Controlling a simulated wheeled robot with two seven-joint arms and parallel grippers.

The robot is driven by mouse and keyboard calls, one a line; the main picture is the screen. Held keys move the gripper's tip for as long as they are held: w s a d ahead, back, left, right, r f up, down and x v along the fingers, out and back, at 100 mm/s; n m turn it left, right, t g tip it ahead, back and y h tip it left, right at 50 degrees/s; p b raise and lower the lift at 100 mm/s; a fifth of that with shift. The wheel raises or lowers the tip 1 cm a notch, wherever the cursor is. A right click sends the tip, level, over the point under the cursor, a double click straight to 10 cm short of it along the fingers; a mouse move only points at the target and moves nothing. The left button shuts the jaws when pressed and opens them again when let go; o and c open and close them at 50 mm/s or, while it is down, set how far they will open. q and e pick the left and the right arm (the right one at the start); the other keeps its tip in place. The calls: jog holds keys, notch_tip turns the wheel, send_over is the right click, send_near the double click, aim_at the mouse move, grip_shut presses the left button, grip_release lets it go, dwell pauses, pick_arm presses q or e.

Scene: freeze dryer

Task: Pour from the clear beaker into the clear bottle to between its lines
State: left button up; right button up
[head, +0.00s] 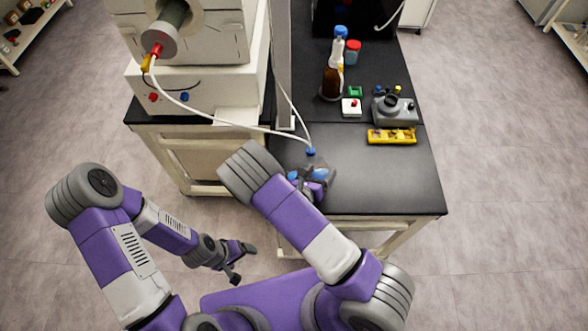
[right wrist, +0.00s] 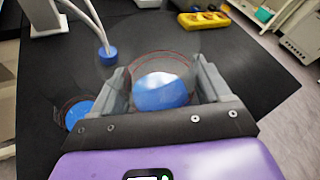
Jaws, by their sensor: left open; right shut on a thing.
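My right gripper (right wrist: 160,92) is shut on a clear vessel, which looks like the clear beaker (right wrist: 158,64), with blue liquid in its lower part. Thin reddish arcs show around its see-through wall. In the head view the right gripper (head: 318,187) is partly hidden by my forearm, over the front left of the black bench. To its left in the wrist view is a second round clear thing with blue in it, probably the clear bottle (right wrist: 77,114); my gripper partly covers it. Its lines and fill level cannot be read. My left gripper (head: 241,263) is open and empty, low in front of the bench.
A white tube ends in a blue cap (head: 310,151) just behind the right gripper. A yellow rack (head: 392,137), a grey device (head: 395,109), a brown bottle (head: 331,84) and a red-capped jar (head: 352,54) stand farther back. The bench's front right (head: 400,180) is clear.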

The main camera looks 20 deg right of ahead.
jog(key=shift+s+d+f+m+y+b, duration=0.2)
jog(key=shift+d+f+m+y+b, duration=0.1)
jog(key=shift+f+m+b, duration=0.15)
jog(key=shift+s+d+f+m+y+b, duration=0.2)
jog(key=shift+d+f+m+y+b, duration=0.15)
jog(key=shift+m, duration=0.2)
jog(key=shift+s+d+f+m+t+y+b, duration=0.2)
jog(key=shift+f+m+t+y+b, duration=0.1)
jog(key=shift+m+b, duration=0.1)
jog(key=shift+w+r, duration=0.1)
jog(key=shift+r, duration=0.05)
